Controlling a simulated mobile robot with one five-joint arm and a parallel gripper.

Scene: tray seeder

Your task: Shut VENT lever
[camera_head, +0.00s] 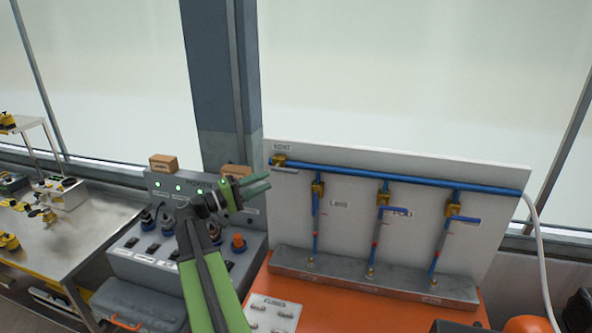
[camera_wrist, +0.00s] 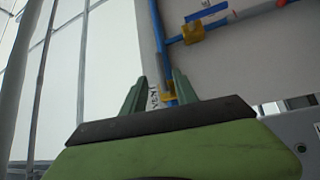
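The VENT label (camera_head: 283,147) is at the top left of the pale valve board (camera_head: 350,225). A brass VENT valve (camera_head: 279,160) sits below it on the left end of the blue pipe (camera_head: 400,180). A pale, thin bar, possibly its lever, shows just under the valve; its exact position is too small to tell. My gripper (camera_head: 268,181) is open and empty, a little left of and below this valve. In the wrist view, my gripper (camera_wrist: 157,88) has its fingers apart, with a brass valve (camera_wrist: 169,93) and a label partly visible between them. No contact is visible.
Several other brass valves (camera_head: 384,198) hang below the pipe, some with blue levers (camera_head: 463,219). A grey control box (camera_head: 165,238) with green lights and a small orange-brown box (camera_head: 163,163) stands left. A metal table (camera_head: 75,230) is farther left.

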